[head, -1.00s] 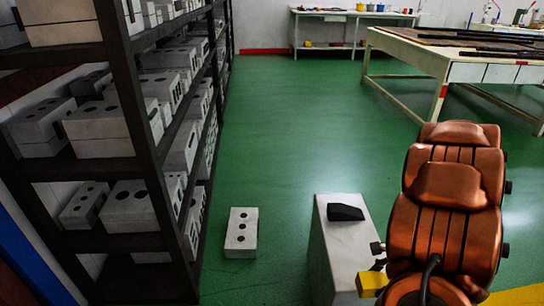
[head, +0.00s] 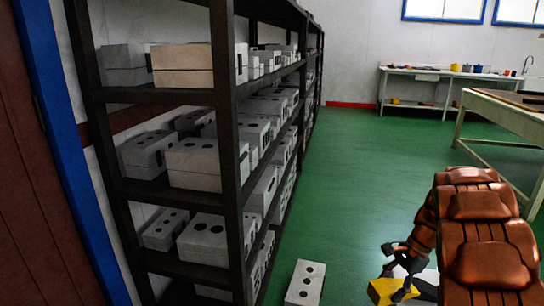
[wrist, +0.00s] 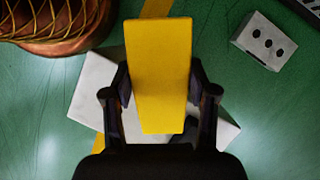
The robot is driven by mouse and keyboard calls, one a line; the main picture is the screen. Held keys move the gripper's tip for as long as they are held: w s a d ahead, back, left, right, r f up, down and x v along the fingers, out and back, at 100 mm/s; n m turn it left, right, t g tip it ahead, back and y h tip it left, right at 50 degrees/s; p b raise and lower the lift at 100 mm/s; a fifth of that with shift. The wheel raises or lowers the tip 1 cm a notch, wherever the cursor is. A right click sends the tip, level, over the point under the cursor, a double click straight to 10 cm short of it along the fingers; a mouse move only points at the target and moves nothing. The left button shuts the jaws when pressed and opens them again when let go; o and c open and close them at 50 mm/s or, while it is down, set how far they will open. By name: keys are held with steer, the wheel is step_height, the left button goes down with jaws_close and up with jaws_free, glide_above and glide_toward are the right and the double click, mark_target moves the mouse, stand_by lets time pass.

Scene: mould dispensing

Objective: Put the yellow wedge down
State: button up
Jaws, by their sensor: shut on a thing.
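The yellow wedge (head: 392,290) is held in my gripper (head: 402,274) low at the right of the head view. In the wrist view the wedge (wrist: 158,75) fills the middle, with the two dark fingers of my gripper (wrist: 160,95) shut on its sides. Below it in the wrist view is a pale block (wrist: 90,88), mostly hidden by the wedge and fingers. The gap between the wedge and the pale block cannot be told.
A dark shelf rack (head: 230,150) with several grey moulds stands at the left. A grey mould block (head: 306,283) with three holes lies on the green floor (head: 365,185). A table (head: 510,110) stands at the right and a bench (head: 440,73) at the back.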

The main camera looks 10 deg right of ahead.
steer(key=w+a+r+n+g, duration=0.1)
steer(key=w+a+r+n, duration=0.1)
steer(key=w+a+r, duration=0.35)
steer(key=w+a+r+n+h+p, duration=0.1)
steer(key=w+a+r+n, duration=0.1)
steer(key=a, duration=0.6)
steer(key=w+a+r+n+g, duration=0.1)
steer(key=w+a+r+n, duration=0.1)
steer(key=w+a+r, duration=0.35)
steer(key=s+r+n+g+h+p, duration=0.1)
steer(key=s+r+n+p, duration=0.2)
steer(key=p, duration=1)
steer(key=s+a+r+n+g+h+p, duration=0.1)
steer(key=s+r+n+h+p, duration=0.1)
steer(key=r+n+p, duration=0.5)
step_height(320, 180, up, 4)
steer(key=s+p, duration=0.1)
steer(key=p, duration=0.6)
steer(key=shift+s+a+h, duration=0.2)
steer(key=shift+s+h, duration=0.1)
steer(key=shift+d+f, duration=0.1)
steer(key=shift+f, duration=0.05)
